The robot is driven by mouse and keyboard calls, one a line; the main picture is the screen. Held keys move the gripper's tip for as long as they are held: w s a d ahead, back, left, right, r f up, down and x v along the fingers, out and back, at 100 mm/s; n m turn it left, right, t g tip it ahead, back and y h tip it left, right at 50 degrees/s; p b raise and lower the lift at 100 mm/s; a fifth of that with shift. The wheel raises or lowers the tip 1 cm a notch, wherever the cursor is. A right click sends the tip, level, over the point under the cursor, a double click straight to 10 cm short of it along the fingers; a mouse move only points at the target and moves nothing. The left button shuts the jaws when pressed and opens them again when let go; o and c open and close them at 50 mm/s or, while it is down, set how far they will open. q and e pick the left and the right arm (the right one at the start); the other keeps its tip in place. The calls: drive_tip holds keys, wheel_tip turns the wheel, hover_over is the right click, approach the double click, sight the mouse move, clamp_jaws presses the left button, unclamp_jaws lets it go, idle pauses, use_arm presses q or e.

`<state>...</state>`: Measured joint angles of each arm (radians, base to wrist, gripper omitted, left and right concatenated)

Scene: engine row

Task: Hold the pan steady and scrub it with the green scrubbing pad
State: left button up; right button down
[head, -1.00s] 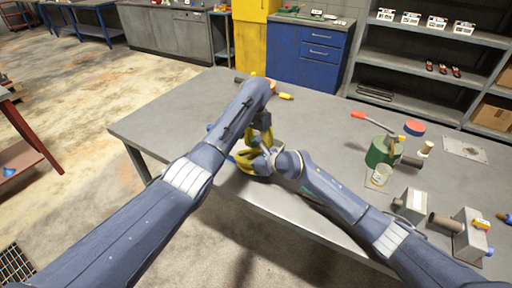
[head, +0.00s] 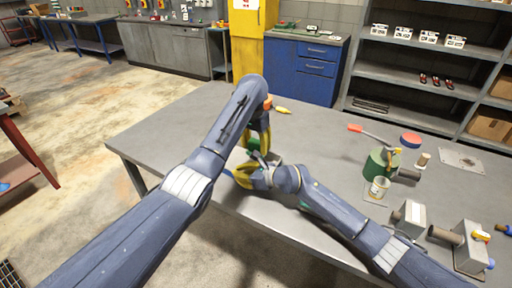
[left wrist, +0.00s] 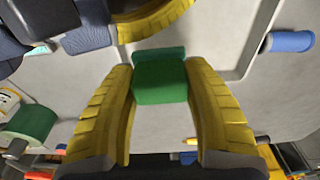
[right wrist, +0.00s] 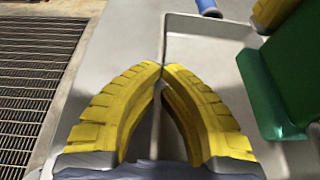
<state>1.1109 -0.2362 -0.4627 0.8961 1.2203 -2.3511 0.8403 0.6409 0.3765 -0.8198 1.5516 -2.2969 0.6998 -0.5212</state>
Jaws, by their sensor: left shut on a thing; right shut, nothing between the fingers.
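The green scrubbing pad (left wrist: 160,80) is gripped between the fingers of my left gripper (left wrist: 158,72). It also shows in the head view (head: 253,145) and at the right of the right wrist view (right wrist: 300,60). The pad is over the grey pan (right wrist: 196,62); I cannot tell whether it touches the floor of the pan. In the left wrist view the pan (left wrist: 212,42) is a shallow grey tray. My right gripper (right wrist: 163,66) is shut with its fingertips at the pan's rim and nothing between them. In the head view my arms hide most of the pan.
A blue cylinder (left wrist: 290,41), perhaps a handle, lies beside the pan rim. The table (head: 310,130) is clear in the middle.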

drive_tip(key=shift+f, duration=0.1)
drive_tip(key=c, duration=1.5)
unclamp_jaws()
